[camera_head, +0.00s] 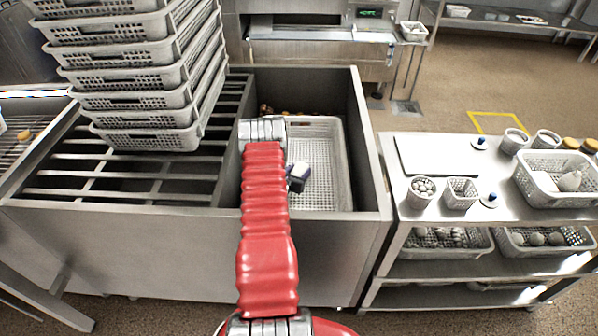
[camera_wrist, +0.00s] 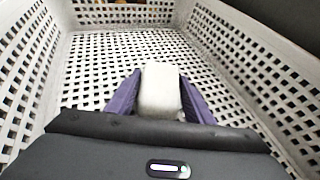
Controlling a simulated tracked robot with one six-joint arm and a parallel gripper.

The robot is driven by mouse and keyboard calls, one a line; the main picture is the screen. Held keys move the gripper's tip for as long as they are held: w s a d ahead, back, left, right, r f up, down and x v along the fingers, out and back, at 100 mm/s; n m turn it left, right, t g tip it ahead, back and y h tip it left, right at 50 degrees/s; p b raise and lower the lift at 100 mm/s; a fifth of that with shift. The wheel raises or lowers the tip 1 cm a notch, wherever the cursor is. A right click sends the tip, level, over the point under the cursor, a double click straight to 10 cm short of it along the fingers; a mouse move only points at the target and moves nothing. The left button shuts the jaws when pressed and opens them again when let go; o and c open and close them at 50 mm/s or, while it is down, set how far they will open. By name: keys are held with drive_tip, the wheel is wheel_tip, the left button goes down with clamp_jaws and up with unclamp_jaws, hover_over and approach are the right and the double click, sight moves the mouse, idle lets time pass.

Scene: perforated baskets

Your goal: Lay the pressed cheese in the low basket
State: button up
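The pressed cheese is a white, rounded block (camera_wrist: 160,90) between the purple fingers of my gripper (camera_wrist: 160,100) in the wrist view. Both fingers lie against its sides. The low basket is a white perforated basket (camera_wrist: 250,70) that surrounds the gripper in that view. In the head view the low basket (camera_head: 338,160) sits down in a steel well. There my gripper (camera_head: 299,178) is over the basket's left part, with the white cheese (camera_head: 303,168) just showing. My red arm hides the basket's left side. I cannot tell whether the cheese touches the basket floor.
The steel well's walls (camera_head: 366,150) stand around the basket. A tall stack of white baskets (camera_head: 140,75) stands on a slatted rack to the left. Small orange-brown things lie beyond the basket.

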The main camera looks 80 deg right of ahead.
sight(297, 173)
drive_tip(key=o, duration=0.3)
drive_tip(key=shift+r, duration=0.1)
drive_tip(key=shift+v, duration=3.75)
drive_tip(key=w+a+r+m+g, duration=0.1)
drive_tip(key=w+a+r+m, duration=0.15)
drive_tip(key=r, duration=0.55)
drive_tip(key=w+a+r+m+g, duration=0.1)
drive_tip(key=w+a+r+m, duration=0.2)
drive_tip(key=r, duration=0.5)
drive_tip(key=w+a+r+m, duration=0.2)
drive_tip(key=w+r, duration=0.2)
drive_tip(key=r, duration=0.4)
drive_tip(key=w+a+r+m+y, duration=0.1)
drive_tip(key=w+a+r+m, duration=0.2)
drive_tip(key=a+r, duration=0.5)
drive_tip(key=a+r+m+t+y, duration=0.2)
drive_tip(key=a+r+t+y, duration=0.1)
drive_tip(key=a, duration=1.4)
drive_tip(key=a+r+m+t+y, duration=0.1)
drive_tip(key=a+r+t+y, duration=0.2)
drive_tip(key=a, duration=1.4)
drive_tip(key=a+r+m+t+y, duration=0.2)
drive_tip(key=a+r+y, duration=0.3)
drive_tip(key=a, duration=1.2)
drive_tip(key=shift+s+a+r+m+t+y, duration=0.2)
drive_tip(key=shift+a+r+m+t+y, duration=0.15)
drive_tip(key=shift+t+y, duration=0.35)
